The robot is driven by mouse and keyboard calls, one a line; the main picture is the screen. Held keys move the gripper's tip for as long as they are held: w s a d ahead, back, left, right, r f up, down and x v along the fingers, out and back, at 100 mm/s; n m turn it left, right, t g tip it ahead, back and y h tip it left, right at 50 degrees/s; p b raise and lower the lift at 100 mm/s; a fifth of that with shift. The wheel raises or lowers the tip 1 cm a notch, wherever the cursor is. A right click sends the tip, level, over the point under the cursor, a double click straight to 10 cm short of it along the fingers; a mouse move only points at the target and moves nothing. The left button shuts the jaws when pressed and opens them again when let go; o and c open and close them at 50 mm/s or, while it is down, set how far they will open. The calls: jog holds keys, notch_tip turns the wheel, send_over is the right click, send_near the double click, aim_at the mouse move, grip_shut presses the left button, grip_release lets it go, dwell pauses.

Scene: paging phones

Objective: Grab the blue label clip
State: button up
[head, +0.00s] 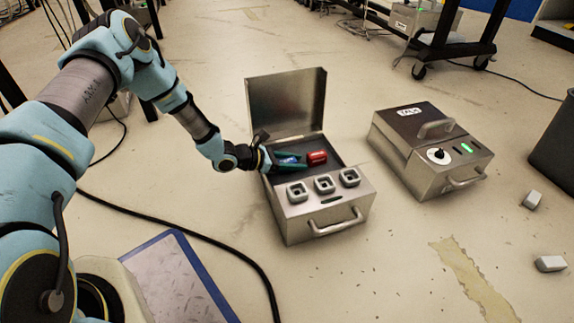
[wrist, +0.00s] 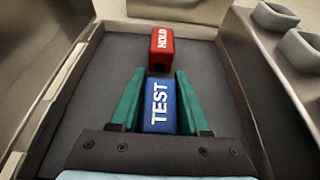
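The blue label clip (wrist: 160,104), marked TEST, lies in the open metal case (head: 325,222). It also shows in the head view (head: 289,160), partly covered by my gripper. My gripper (wrist: 160,76) reaches into the case with its two green fingers on either side of the blue clip. Narrow gaps show between the fingers and the clip's sides, so the fingers look open around it. The gripper shows in the head view (head: 304,160) too. A red clip (wrist: 161,48), marked HOLD, lies just beyond the blue one and shows in the head view (head: 317,158).
The case's raised lid (head: 287,101) stands behind my gripper. Several square grey sockets (head: 323,184) line the case's front. A second closed metal box (head: 430,150) with a dial and green light stands to the right. Two small pale blocks (head: 550,264) lie on the floor.

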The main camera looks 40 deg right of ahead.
grip_shut()
jog(key=shift+r, duration=0.1)
